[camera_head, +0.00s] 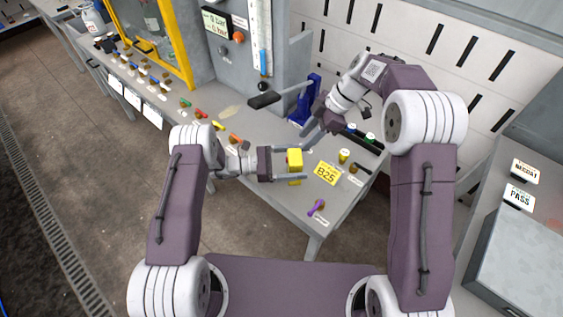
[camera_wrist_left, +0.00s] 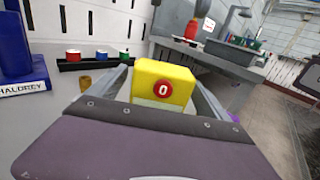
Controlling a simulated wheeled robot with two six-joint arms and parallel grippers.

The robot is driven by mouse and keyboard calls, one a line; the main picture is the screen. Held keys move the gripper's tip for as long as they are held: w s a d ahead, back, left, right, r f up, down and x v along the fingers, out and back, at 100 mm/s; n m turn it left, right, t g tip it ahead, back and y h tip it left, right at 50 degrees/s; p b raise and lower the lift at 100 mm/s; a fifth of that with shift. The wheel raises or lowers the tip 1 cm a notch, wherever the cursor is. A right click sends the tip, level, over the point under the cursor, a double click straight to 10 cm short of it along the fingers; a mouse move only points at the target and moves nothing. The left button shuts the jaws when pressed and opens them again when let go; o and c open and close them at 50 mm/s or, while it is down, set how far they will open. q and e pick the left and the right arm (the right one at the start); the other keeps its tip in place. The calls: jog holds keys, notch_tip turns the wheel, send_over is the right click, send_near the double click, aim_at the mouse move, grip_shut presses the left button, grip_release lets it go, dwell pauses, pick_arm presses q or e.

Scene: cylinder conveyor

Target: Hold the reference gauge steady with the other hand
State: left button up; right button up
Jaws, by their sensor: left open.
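A yellow block with a red "0" button on its face (camera_wrist_left: 163,88), which looks like the reference gauge, stands on the grey bench; it also shows in the head view (camera_head: 294,161). My left gripper (camera_head: 292,166) is open, with one finger on each side of the block. In the left wrist view its fingers (camera_wrist_left: 165,95) flank the block; I cannot tell whether they touch it. My right gripper (camera_head: 312,132) is over the bench beside the blue lever press (camera_head: 303,104). Its fingertips are small and partly hidden, so its opening is unclear.
A yellow "B25" card (camera_head: 327,173) and a purple item (camera_head: 317,207) lie near the block. A black rack with coloured caps (camera_head: 362,139) is behind. Small tools line the bench to the left.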

pick_arm(q)
jog(key=shift+w+d, duration=0.2)
jog(key=shift+d, duration=1.05)
jog(key=c, duration=1.7)
jog(key=o, duration=0.8)
jog(key=c, duration=0.5)
jog(key=shift+c, duration=1.2)
pick_arm(e)
jog(key=shift+c, duration=1.2)
grip_shut()
